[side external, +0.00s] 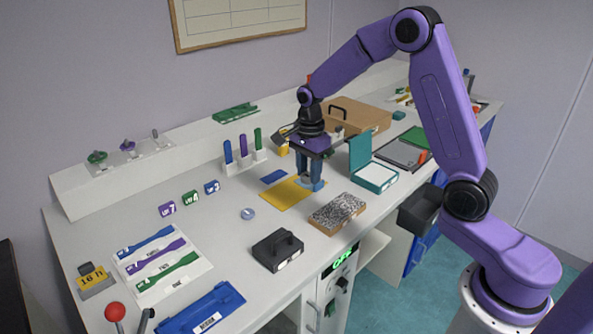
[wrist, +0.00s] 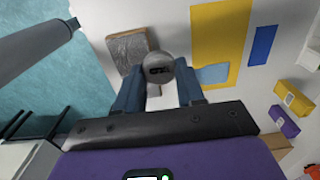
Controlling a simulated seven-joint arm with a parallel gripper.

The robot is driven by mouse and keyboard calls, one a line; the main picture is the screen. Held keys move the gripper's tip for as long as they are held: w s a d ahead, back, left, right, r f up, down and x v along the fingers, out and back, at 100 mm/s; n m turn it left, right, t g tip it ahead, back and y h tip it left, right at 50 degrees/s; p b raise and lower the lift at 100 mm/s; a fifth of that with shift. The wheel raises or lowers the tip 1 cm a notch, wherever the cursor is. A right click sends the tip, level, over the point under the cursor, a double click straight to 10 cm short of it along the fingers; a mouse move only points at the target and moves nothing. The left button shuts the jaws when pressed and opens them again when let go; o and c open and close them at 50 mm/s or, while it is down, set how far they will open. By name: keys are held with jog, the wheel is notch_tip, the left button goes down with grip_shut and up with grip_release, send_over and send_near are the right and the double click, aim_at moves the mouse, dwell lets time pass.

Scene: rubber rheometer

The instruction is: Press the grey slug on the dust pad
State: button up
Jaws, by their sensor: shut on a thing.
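My gripper (wrist: 159,82) points down over the bench with its blue fingers shut on the grey slug (wrist: 158,70), a round grey piece with a dark mark on its face. In the side view my gripper (side external: 310,184) is low, at the right end of a yellow mat (side external: 286,194); the fingers mostly hide the slug there. A light-blue patch (wrist: 212,74) lies at the mat's end, beside the slug in the wrist view. A dark-blue pad (side external: 273,177) lies beside the mat. I cannot tell which of these is the dust pad, nor whether the slug touches anything below.
A speckled block (side external: 338,212) stands close in front of my gripper. An open teal case (side external: 374,178) is to the right, a rack of coloured tubes (side external: 244,160) behind left. Bench left of the mat is partly clear.

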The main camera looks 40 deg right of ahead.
jog(key=s+r, duration=0.1)
jog(key=s, duration=0.1)
jog(key=m, duration=0.9)
send_over(377, 173)
notch_tip(377, 173, down, 3)
jog(key=shift+f, duration=0.2)
jog(key=shift+f, duration=3)
jog(key=shift+f, duration=0.7)
notch_tip(377, 173, up, 7)
jog(key=shift+r, duration=0.15)
